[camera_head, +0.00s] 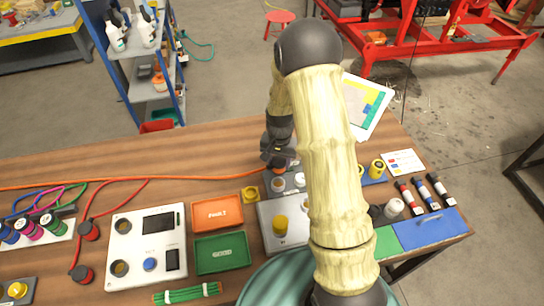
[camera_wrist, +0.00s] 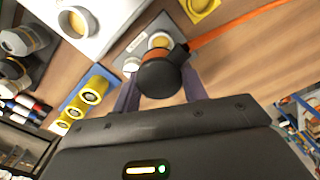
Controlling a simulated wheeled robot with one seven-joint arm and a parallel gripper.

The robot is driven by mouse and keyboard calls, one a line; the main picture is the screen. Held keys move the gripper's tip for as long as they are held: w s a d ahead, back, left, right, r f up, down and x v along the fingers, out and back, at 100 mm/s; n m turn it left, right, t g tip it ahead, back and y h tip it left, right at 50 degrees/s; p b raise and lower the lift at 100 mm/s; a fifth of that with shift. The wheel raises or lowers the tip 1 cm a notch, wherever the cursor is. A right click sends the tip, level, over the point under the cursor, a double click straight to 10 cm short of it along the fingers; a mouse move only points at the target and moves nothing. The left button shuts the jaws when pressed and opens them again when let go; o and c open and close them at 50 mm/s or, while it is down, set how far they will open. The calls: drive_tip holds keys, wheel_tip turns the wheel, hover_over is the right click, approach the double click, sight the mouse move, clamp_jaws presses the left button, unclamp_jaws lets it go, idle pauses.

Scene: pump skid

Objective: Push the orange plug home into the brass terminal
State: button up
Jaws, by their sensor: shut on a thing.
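My gripper (camera_wrist: 160,92) is shut on the orange plug (camera_wrist: 177,54), a dark round body with an orange band, held between its two fingers in the wrist view. The brass terminal (camera_wrist: 161,39) is a round, pale-rimmed socket on a small grey block, just beyond the plug, which overlaps its near edge in the picture. I cannot tell whether plug and terminal touch. In the head view my gripper (camera_head: 281,162) is above the block at the table's back, and the terminal (camera_head: 278,184) shows just in front of it. The plug is mostly hidden there.
An orange cable (camera_head: 150,181) runs left from the gripper across the wooden table. A white panel (camera_head: 147,277), an orange tray (camera_head: 218,198) and a green tray (camera_head: 222,268) stand left. Yellow round parts (camera_head: 377,168) on a blue strip stand right. My arm hides the middle.

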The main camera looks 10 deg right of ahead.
sight(280, 174)
drive_tip(key=f+n, duration=0.1)
drive_tip(key=n, duration=0.1)
drive_tip(key=s+f+n, duration=0.2)
drive_tip(key=f+n, duration=0.1)
drive_tip(key=shift+s+a+n, duration=0.15)
drive_tip(key=shift+n, duration=0.15)
